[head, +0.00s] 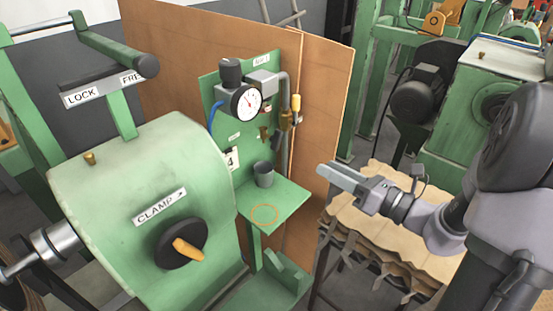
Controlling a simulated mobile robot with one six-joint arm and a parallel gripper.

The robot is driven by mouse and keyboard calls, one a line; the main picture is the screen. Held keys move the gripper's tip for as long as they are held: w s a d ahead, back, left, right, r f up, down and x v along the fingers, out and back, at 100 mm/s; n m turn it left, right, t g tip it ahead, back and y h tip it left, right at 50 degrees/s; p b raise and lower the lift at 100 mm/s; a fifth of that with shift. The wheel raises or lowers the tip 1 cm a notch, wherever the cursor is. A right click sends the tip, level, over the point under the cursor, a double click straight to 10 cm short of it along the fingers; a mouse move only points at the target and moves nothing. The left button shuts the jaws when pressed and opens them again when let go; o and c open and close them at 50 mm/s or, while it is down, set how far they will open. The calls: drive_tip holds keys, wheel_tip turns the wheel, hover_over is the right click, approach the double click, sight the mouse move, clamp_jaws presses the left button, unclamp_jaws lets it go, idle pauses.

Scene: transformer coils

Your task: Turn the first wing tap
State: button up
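A green panel (215,95) stands upright in the middle of the head view. It carries a small brass tap-like fitting (264,133), which looks like a wing tap but is too small to tell its setting. To its right, a pipe holds a brass valve (285,121) with a yellow handle (296,103). My gripper (322,170) is to the right of and lower than these fittings in the picture, pointing left and apart from them. Its fingers overlap from this side, so I cannot tell whether they are open or shut. I see nothing held in it.
A pressure gauge (246,102) sits on the panel. A dark cup (263,174) stands on the green shelf (285,200), behind an orange ring mark (264,215). A green machine (110,190) with a clamp knob (172,240) fills the left. Brown sheets (370,225) lie below my gripper.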

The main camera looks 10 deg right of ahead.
sight(280, 143)
drive_tip(key=b+x, duration=0.2)
drive_tip(key=x, duration=1.3)
drive_tip(key=shift+w+a+b, duration=0.1)
drive_tip(key=shift+b, duration=0.25)
clamp_jaws()
